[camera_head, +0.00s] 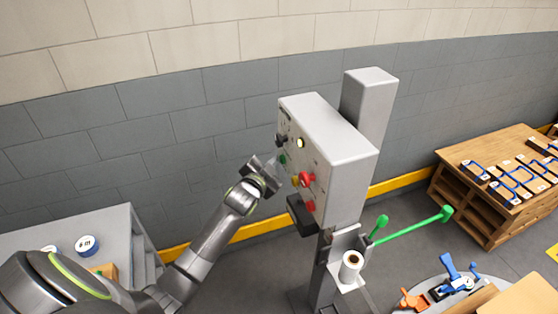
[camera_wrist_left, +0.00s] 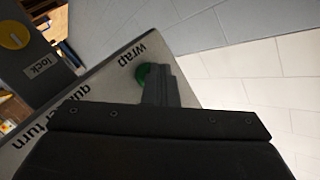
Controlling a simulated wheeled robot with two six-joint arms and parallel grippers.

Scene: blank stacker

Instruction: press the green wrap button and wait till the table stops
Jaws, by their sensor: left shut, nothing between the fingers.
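The grey control box (camera_head: 325,135) stands on a post, with several buttons and knobs on its left face. The green wrap button (camera_head: 283,159) is on that face, in front of my left gripper (camera_head: 273,170). In the left wrist view, the green button (camera_wrist_left: 141,74) shows beside the word "wrap", partly hidden by my shut, empty fingers (camera_wrist_left: 158,78). The fingertips are at or very near the button; I cannot tell whether they touch it. A round grey table (camera_head: 408,306) is partly in view at the lower right. My right gripper is not in view.
A red button (camera_head: 306,179) and a lit lamp (camera_head: 301,142) are close by on the panel. A yellow lock knob (camera_wrist_left: 13,34) shows in the wrist view. A green arm (camera_head: 412,229) extends right from the post.

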